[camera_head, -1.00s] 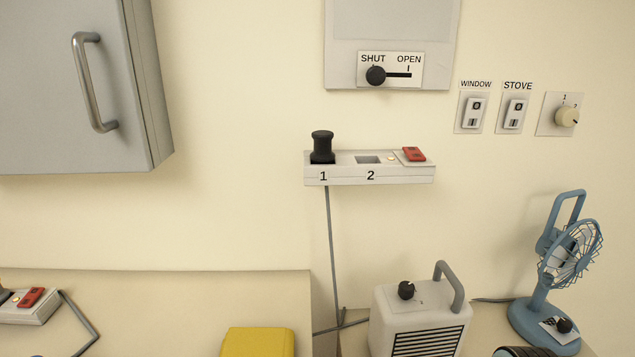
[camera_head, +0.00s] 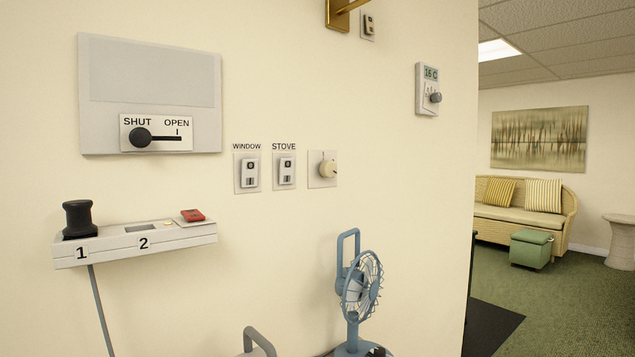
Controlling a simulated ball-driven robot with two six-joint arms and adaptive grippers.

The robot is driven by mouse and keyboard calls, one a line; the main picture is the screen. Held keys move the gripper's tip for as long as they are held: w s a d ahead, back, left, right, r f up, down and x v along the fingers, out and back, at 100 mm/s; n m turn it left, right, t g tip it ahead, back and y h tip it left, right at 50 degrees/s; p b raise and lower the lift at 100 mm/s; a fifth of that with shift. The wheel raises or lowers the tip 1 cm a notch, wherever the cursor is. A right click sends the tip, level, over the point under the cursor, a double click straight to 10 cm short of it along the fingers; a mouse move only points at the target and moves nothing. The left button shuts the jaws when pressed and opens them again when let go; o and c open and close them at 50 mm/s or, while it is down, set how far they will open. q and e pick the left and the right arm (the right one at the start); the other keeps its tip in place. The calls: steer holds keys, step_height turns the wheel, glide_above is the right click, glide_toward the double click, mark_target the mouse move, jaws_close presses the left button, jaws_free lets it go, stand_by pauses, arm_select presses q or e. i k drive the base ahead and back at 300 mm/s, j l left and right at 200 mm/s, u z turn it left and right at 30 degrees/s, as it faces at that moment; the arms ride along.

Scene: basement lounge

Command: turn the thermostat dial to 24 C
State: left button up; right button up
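The thermostat (camera_head: 426,92) is a small white box on the wall, near the wall's right end. Its display (camera_head: 431,73) reads 16 C. Its grey round dial (camera_head: 435,97) sticks out below the display, over a small marked scale too small to read. Nothing touches the dial. Neither of my grippers shows in the head view.
Left of the thermostat are a cream knob (camera_head: 328,169), the STOVE switch (camera_head: 286,171), the WINDOW switch (camera_head: 249,173) and a SHUT/OPEN slider (camera_head: 141,137). A blue fan (camera_head: 361,287) stands below. The wall ends at right, opening to a lounge with a sofa (camera_head: 518,211).

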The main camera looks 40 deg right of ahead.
mark_target(435, 97)
steer(key=z, duration=1.75)
steer(key=u, duration=0.1)
steer(key=i+l, duration=0.05)
steer(key=l, duration=0.05)
